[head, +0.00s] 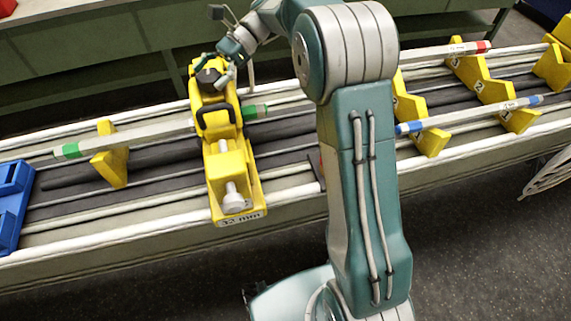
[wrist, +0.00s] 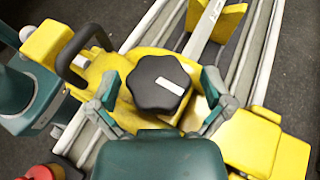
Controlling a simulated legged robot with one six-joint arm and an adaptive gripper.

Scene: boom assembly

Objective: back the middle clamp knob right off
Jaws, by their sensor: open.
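The yellow clamp (head: 230,165) stands across the rails, with a pale green-ended tube (head: 155,135) running through it. Its black lobed knob (head: 209,76) sits on top at the far end. The knob (wrist: 158,75) also shows in the wrist view, with a white mark on its top. My gripper (head: 226,62) is at the knob. In the wrist view my gripper (wrist: 160,92) is open, with one finger on each side of the knob. Small gaps seem to show between fingers and knob; contact is unclear. The knob's underside is hidden.
A black handle (head: 217,118) arches over the clamp near the knob. Yellow numbered rests (head: 425,122) hold a blue-ended tube (head: 470,113) and a red-ended one (head: 445,50) at right. A blue block (head: 12,200) stands at left. A red object (wrist: 45,172) shows in the wrist view.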

